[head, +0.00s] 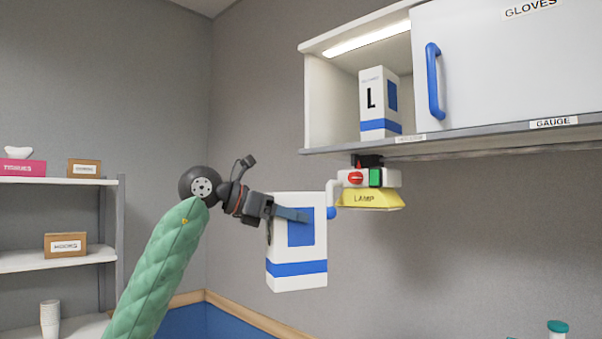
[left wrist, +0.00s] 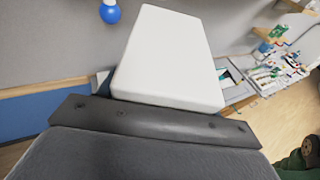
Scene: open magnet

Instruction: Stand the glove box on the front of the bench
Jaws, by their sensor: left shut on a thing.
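A white box (head: 298,250) with a blue panel and a blue band, which I take for the glove box, hangs upright in the air in the head view. My left gripper (head: 288,214) is shut on it near its upper part. In the left wrist view the box's plain white side (left wrist: 168,58) fills the upper middle, beyond the dark gripper body. A similar box (head: 380,100) marked L stands in the open wall cabinet. The bench top is out of the head view. My right gripper is not in view.
The wall cabinet (head: 440,142) has a sliding door (head: 500,70) labelled GLOVES. A yellow lamp (head: 368,199) hangs under it, close right of the held box. Shelves (head: 55,260) stand at left. A teal-capped item (head: 557,327) shows at bottom right. A cluttered surface shows in the wrist view (left wrist: 283,75).

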